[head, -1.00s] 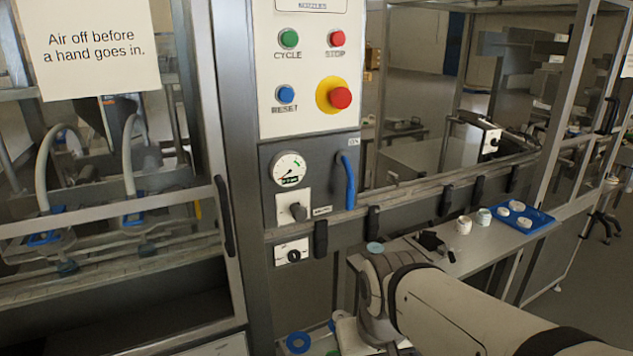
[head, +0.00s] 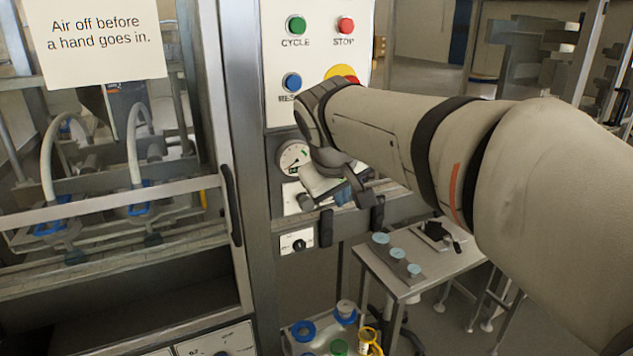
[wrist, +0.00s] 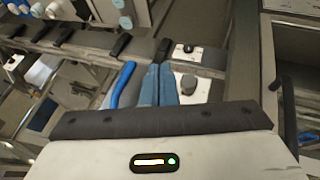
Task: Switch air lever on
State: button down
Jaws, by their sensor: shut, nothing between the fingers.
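The air lever (wrist: 122,85) is a blue handle on the grey panel. In the wrist view it lies just left of my fingers, roughly parallel to them; I cannot tell if they touch. In the head view my arm hides most or all of it, so its position is unclear there. My gripper (wrist: 159,70) is shut with its blue-grey fingers side by side and nothing between them. In the head view my gripper (head: 350,196) is in front of the panel, below and right of the pressure gauge (head: 294,158).
A grey knob (wrist: 188,84) is right of my fingers in the wrist view. The lower dial (head: 297,243) sits on a white plate. The red emergency button (head: 345,78) is partly behind my arm. A guard door with a dark handle (head: 231,205) stands left; a small table (head: 428,277) stands right.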

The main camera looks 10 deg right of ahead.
jog(key=shift+n+t, duration=0.3)
jog(key=shift+t, duration=0.1)
jog(key=w+r, duration=0.1)
jog(key=w+a+r, duration=0.1)
jog(key=r, duration=0.1)
jog(key=shift+w+a+r, duration=0.35)
jog(key=shift+w+r, duration=0.05)
jog(key=shift+f, duration=0.1)
jog(key=w+d+f+p, duration=0.1)
jog(key=w+d+f, duration=0.4)
jog(key=w+f, duration=0.2)
jog(key=shift+w+d+f, duration=0.3)
jog(key=shift+d+f, duration=0.05)
jog(key=shift+f, duration=0.1)
